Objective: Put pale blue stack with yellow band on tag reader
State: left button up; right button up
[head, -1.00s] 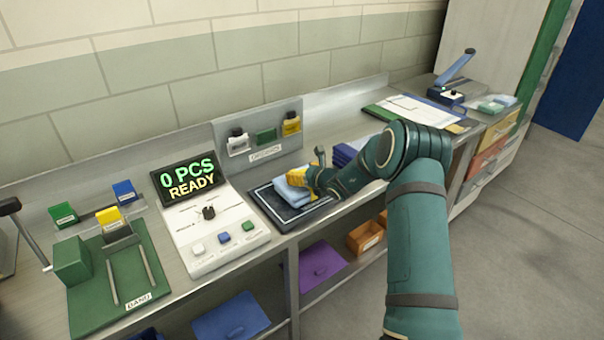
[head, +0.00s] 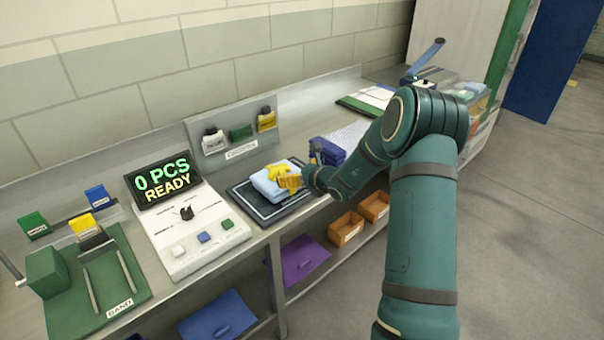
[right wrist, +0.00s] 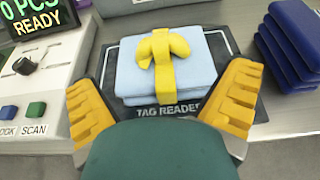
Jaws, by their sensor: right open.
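The pale blue stack (head: 270,184) with its yellow band lies flat on the dark tag reader (head: 249,199). In the right wrist view the stack (right wrist: 192,72) rests inside the pad's outline, and the yellow band (right wrist: 162,70) runs over its middle with a knot on top. The words TAG READER show on the pad (right wrist: 127,50) in front of it. My right gripper (head: 289,181) is at the near right side of the stack. Its yellow fingers (right wrist: 160,103) are spread apart on either side of the stack's near edge, holding nothing. My left gripper is not in view.
A console (head: 190,232) with a screen reading 0 PCS READY stands left of the reader. A dark blue stack (head: 329,150) lies to its right. A green banding station (head: 118,270) is at far left. Orange bins (head: 346,228) and a purple bag (head: 302,258) sit on the shelf below.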

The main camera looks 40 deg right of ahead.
jog(key=shift+v, duration=1.55)
